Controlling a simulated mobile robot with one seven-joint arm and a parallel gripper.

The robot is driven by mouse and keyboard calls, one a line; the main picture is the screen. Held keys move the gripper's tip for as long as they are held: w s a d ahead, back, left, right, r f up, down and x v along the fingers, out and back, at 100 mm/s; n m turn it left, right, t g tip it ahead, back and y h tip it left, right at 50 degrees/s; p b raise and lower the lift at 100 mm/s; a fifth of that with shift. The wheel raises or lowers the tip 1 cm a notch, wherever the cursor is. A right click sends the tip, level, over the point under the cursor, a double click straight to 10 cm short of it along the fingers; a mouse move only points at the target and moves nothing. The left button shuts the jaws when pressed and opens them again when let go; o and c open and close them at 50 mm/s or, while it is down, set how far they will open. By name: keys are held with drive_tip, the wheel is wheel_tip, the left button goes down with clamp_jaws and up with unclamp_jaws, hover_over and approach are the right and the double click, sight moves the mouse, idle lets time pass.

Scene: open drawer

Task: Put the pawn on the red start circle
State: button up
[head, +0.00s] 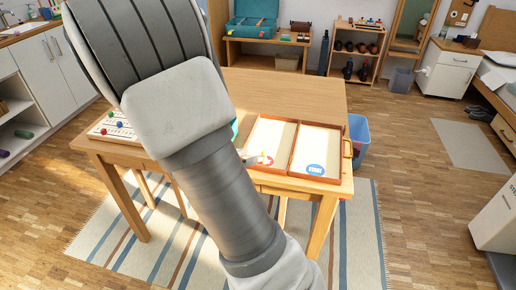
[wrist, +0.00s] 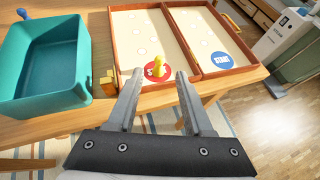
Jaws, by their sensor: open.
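The yellow pawn (wrist: 158,64) stands upright on the red start circle (wrist: 152,72) in the wrist view, its base covering part of the lettering. The circle lies at the near edge of the left panel of a wooden game board (wrist: 188,42). The red circle (head: 267,161) also shows in the head view, beside my arm. My gripper (wrist: 159,74) is open. In the wrist view its fingertips appear to the left and right of the pawn, with gaps on both sides. My arm hides most of the gripper in the head view.
A blue start circle (wrist: 221,59) is on the board's right panel. A teal bin (wrist: 88,88) stands left of the board, with small yellow-brown pieces (wrist: 108,82) between them. A white board with coloured balls (head: 112,127) lies at the table's left. The table's back (head: 290,90) is clear.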

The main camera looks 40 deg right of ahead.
drive_tip(key=s+a+r+m+t+y, duration=0.1)
drive_tip(key=s+a+r+m+y, duration=1)
drive_tip(key=s+a+r+m, duration=0.5)
drive_tip(key=a+m, duration=0.3)
drive_tip(key=m, duration=0.3)
drive_tip(key=shift+s+a+r, duration=0.15)
drive_tip(key=shift+s+r, duration=0.15)
drive_tip(key=shift+r, duration=0.05)
wheel_tip(320, 180, up, 17)
drive_tip(key=p, duration=1.7)
drive_tip(key=shift+f, duration=0.2)
